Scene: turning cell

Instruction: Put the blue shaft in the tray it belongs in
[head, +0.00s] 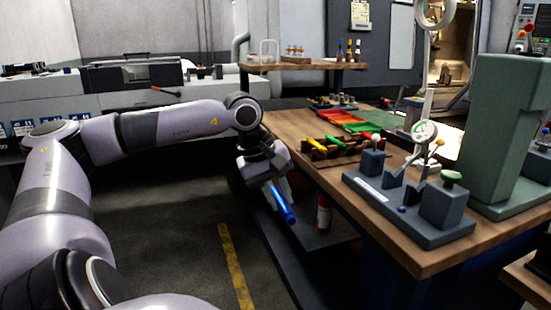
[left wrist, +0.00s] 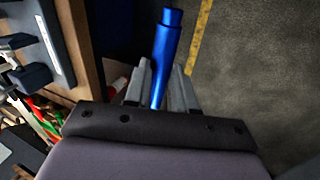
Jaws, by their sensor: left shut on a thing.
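The blue shaft (head: 282,204) is held by my left gripper (head: 273,186), off the left edge of the wooden bench and above the floor. It slants downward in the head view. In the left wrist view the blue shaft (left wrist: 164,50) stands out between the two grey fingers of my left gripper (left wrist: 161,85), which are shut on it. Flat green and red trays (head: 345,120) lie on the bench behind the gripper; their contents are too small to tell. My right gripper is not in view.
On the wooden bench (head: 290,125), a brown rack (head: 345,158) holds yellow, green and red-ended pieces. A grey gauge fixture (head: 408,215) with a dial and a green column (head: 506,130) stand to the right. A red-and-white bottle (head: 324,214) stands on the shelf below.

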